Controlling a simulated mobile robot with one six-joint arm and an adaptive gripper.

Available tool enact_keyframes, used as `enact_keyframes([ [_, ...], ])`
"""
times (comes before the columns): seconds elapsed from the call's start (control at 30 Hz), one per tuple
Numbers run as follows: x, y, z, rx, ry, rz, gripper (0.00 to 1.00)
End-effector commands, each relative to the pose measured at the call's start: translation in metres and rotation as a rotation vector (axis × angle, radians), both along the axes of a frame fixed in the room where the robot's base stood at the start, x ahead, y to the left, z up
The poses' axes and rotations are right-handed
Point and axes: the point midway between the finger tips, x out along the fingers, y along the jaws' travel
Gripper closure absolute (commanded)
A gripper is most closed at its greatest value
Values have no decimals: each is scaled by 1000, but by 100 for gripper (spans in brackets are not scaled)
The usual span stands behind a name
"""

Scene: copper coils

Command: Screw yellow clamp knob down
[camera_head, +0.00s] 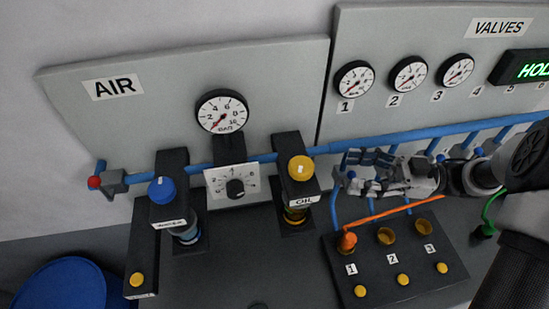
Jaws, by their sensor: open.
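Several yellow knobs are in view, and I cannot tell which is the clamp knob. A large yellow knob (301,168) tops the black OIL unit (292,146). Small yellow knobs sit along the front of the black numbered block: one by label 1 (360,291), one by label 2 (403,279) and one by label 3 (442,267). Another small yellow knob (137,279) is on the black block at the lower left. My gripper (352,172) points left, open and apparently empty, right of the OIL knob and above the numbered block (375,262).
An orange hose (400,209) runs from port 1 below my gripper. A blue pipe (340,147) crosses behind it. A blue knob (161,190), a dial (235,188) and a blue drum (60,283) are at left. The grey surface (265,260) between OIL unit and numbered block looks mostly clear.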

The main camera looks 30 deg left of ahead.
Motion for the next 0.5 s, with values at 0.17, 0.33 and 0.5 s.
enact_keyframes([
  [0.17, -10, 22, 0, 0, 2, 4, 44],
  [0.33, -24, 56, 0, 0, 0, 5, 44],
  [0.5, -38, 91, 0, 0, -2, 3, 44],
])
